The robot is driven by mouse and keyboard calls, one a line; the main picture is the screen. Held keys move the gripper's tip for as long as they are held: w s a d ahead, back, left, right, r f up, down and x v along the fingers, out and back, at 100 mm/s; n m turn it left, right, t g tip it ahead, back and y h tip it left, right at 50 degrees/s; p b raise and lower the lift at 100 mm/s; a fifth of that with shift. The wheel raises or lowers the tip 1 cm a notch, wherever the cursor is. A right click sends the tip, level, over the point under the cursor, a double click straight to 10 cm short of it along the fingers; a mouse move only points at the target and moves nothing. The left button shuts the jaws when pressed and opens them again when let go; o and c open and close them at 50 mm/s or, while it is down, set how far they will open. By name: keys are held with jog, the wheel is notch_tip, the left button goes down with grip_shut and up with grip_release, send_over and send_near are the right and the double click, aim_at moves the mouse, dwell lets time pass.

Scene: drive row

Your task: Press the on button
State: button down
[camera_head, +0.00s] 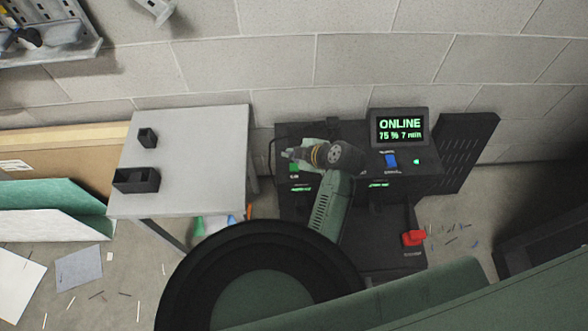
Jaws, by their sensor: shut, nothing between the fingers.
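A black power unit (425,185) stands against the wall, with a small screen (400,128) on top reading "ONLINE 75 % 7 min". A green button-like patch (294,167) shows at the left of its top, partly hidden by my gripper (289,153). My gripper is shut and empty, pointing left, at or just above this patch. I cannot tell whether it touches it. A blue switch (391,160) and a small lit green light (416,161) sit below the screen. The button labels are too small to read.
A grey table (195,165) with two small black bins (147,138) (136,180) stands to the left. A red part (413,238) sticks out low at the unit's front. Cardboard and green sheets (55,210) lean at far left. Scraps litter the floor.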

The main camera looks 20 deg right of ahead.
aim_at(293, 168)
jog(key=shift+f+b, duration=1.3)
jog(key=shift+f, duration=1)
jog(key=shift+f, duration=0.1)
jog(key=shift+f, duration=0.3)
jog(key=shift+f+b, duration=0.5)
jog(key=shift+b, duration=0.1)
jog(key=shift+r, duration=0.1)
jog(key=shift+r+p, duration=0.75)
jog(key=shift+r, duration=0.05)
notch_tip(293, 168, up, 5)
jog(key=p, duration=0.4)
jog(key=shift+r, duration=0.1)
